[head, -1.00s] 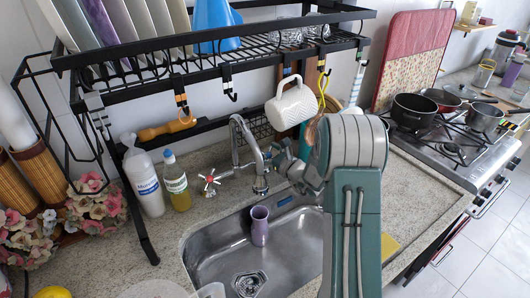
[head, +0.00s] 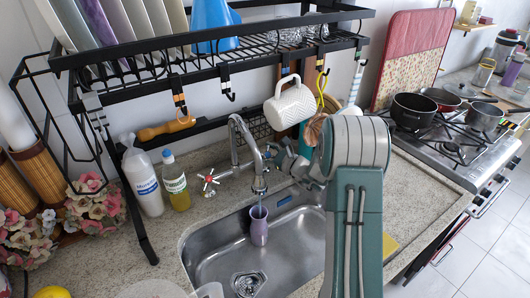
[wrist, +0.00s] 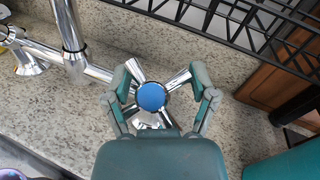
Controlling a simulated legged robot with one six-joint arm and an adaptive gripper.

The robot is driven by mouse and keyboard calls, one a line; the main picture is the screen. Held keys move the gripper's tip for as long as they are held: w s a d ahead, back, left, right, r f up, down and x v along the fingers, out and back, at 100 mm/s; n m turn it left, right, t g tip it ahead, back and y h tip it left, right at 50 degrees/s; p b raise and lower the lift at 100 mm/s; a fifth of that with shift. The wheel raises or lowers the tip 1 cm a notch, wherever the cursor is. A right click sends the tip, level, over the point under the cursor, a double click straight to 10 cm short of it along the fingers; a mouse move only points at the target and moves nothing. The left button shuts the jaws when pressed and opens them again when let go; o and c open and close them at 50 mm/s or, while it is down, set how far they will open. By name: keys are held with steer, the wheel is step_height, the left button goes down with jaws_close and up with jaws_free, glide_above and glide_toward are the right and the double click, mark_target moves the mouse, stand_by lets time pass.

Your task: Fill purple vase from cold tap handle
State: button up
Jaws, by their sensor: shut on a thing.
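The purple vase (head: 259,228) stands upright in the sink under the spout of the chrome tap (head: 247,135). A thin stream of water (head: 260,206) runs from the spout down into the vase. The water level inside cannot be seen. The cold tap handle (wrist: 151,97) is a chrome cross with a blue cap. My gripper (wrist: 160,84) is shut on this handle, with a finger on each side of its spokes. In the head view my arm hides most of the gripper and handle. The other tap handle (head: 209,181), with a red cap, is left of the spout.
The metal sink (head: 215,262) has free room around the vase. A black dish rack (head: 215,75) stands over the counter, with a white mug (head: 294,103) hanging from it. Two bottles stand left of the tap. A stove with pots (head: 418,112) is at the right.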

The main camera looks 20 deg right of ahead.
steer(key=shift+a+n+g+y, duration=0.1)
steer(key=shift+n+g+y, duration=0.45)
steer(key=shift+n, duration=0.35)
steer(key=o, duration=1)
steer(key=shift+w, duration=0.1)
steer(key=shift+o, duration=0.2)
steer(key=v, duration=1.2)
steer(key=shift+f, duration=0.15)
